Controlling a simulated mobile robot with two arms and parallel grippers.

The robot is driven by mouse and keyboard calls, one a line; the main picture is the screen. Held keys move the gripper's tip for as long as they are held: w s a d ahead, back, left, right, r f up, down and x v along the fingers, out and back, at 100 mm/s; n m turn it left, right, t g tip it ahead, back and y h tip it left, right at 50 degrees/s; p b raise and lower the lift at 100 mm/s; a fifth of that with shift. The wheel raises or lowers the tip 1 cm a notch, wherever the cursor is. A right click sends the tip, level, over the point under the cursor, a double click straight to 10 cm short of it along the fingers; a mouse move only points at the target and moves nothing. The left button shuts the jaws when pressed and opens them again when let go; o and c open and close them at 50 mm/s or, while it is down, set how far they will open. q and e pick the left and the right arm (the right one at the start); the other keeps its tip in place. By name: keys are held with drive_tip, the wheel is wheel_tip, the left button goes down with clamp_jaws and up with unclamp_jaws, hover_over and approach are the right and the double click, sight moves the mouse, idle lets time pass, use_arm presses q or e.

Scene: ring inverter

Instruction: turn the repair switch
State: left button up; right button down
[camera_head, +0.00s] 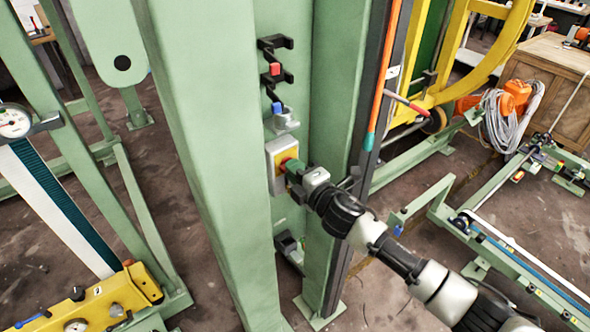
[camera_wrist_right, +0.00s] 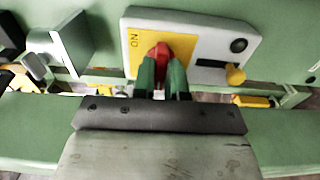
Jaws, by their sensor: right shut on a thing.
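The repair switch is a grey box (camera_head: 281,151) with a yellow plate and a red knob, mounted on the inside of a green column. In the right wrist view the box (camera_wrist_right: 205,35) shows its yellow plate (camera_wrist_right: 136,62) marked "ON", with the red knob (camera_wrist_right: 159,54) upright at its middle. My right gripper (camera_head: 291,166) reaches in from the right. In the right wrist view its green fingers (camera_wrist_right: 163,76) are shut on the red knob, one on each side. The knob's lower part is hidden between the fingers. My left gripper is not in view.
Green columns (camera_head: 205,130) stand close on both sides of the switch. Hooks and a small part with a red block (camera_head: 275,69) are mounted above it. A grey fixture (camera_head: 289,247) sits below. A yellow frame (camera_head: 445,60) and a coiled cable (camera_head: 508,115) are at right.

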drive_tip(key=shift+f, duration=0.1)
drive_tip(key=c, duration=1.2)
unclamp_jaws()
drive_tip(key=shift+o, duration=0.2)
drive_tip(key=b+v, duration=0.1)
drive_tip(key=v, duration=1)
drive_tip(key=shift+b, duration=0.35)
drive_tip(key=shift+a, duration=0.1)
